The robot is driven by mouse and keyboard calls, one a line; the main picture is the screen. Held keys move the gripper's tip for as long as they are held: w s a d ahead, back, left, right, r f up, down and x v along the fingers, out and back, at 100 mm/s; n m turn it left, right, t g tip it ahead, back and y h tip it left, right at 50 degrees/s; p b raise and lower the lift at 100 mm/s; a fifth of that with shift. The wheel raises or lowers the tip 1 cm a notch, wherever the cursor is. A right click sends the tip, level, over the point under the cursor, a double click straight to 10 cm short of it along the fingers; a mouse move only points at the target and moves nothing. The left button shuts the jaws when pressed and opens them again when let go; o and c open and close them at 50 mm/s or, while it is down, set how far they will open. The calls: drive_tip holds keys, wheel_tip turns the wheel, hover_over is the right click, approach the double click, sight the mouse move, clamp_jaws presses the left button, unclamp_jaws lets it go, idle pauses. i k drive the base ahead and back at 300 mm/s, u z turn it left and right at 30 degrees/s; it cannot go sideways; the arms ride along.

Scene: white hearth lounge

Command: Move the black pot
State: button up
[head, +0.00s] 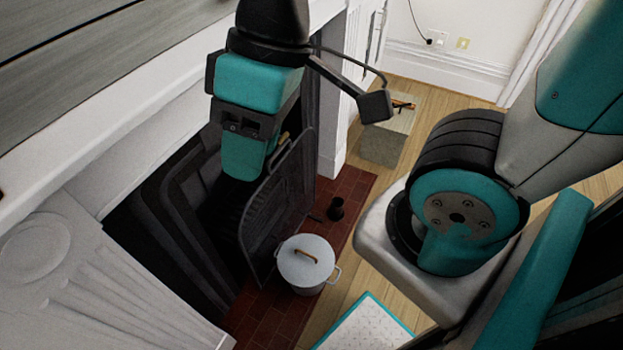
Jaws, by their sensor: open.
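A small black pot (336,209) stands on the red brick hearth, with what looks like a thin handle reaching left from it. It is small in view, so its details are unclear. My gripper (246,165) hangs in front of the dark fireplace opening, up and to the left of the black pot. It is open, apart from the pot, and seems to hold nothing. Its fingers are seen nearly side-on, so the gap between them is hard to see.
A white lidded pot (307,270) stands on the hearth (268,318) near the black pot. A dark fire screen (275,205) stands behind it. A grey-beige block (386,145) bears a small dark item. A teal-edged mat (368,330) lies on the wood floor.

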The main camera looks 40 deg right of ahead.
sight(336, 213)
drive_tip(key=z, duration=1.2)
drive_tip(key=i, duration=0.35)
drive_tip(key=u, duration=0.05)
